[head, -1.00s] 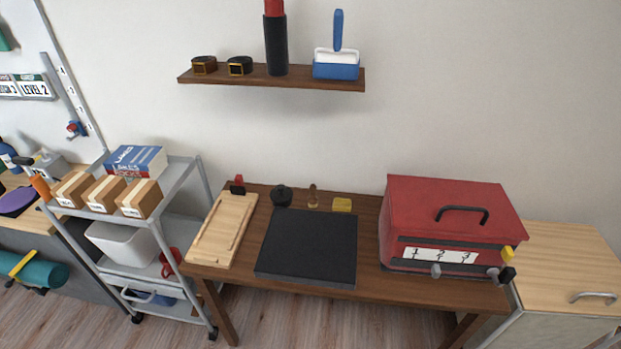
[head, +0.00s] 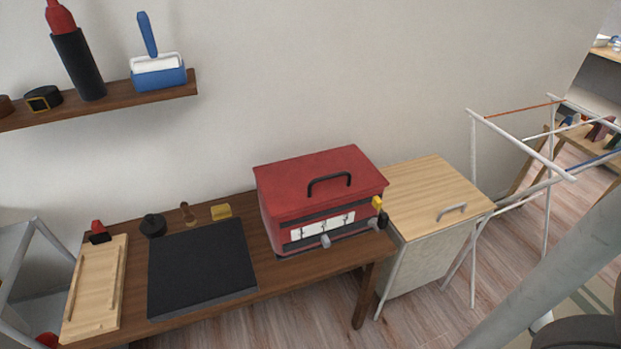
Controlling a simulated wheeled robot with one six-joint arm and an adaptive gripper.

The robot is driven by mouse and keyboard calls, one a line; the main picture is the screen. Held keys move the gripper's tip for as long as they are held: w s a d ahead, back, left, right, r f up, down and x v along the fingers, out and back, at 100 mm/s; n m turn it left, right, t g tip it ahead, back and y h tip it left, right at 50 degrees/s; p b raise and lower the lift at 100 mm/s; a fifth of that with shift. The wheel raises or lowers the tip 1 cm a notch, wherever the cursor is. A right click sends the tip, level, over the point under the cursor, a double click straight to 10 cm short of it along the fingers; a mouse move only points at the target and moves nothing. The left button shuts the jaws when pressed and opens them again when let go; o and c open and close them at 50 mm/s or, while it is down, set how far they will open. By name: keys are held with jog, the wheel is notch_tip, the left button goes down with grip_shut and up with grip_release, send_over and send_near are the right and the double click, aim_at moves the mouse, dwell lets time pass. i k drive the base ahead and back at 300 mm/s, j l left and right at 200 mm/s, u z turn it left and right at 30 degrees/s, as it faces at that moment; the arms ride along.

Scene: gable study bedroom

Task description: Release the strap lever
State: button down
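No part is clearly marked as the strap lever, and I cannot make out a strap. A red box (head: 318,183) with a black top handle (head: 328,181) stands on the right part of the brown table. Its front has a white panel (head: 322,226) numbered 1, 2, 3. A small grey knob or lever (head: 325,241) sticks out below the panel. At its right front corner are a yellow knob (head: 377,202) and a dark knob (head: 382,220); I cannot tell whether any of these is the lever. My gripper is not in view.
The table (head: 265,262) also bears a black slab (head: 200,265) and a wooden board (head: 97,287). A wood-topped cabinet (head: 425,185) stands right of it. A white drying rack (head: 473,165) stands farther right. A shelf (head: 120,102) hangs at upper left.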

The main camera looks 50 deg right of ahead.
aim_at(379, 224)
jog(key=z, duration=1.15)
jog(key=l+u, duration=0.2)
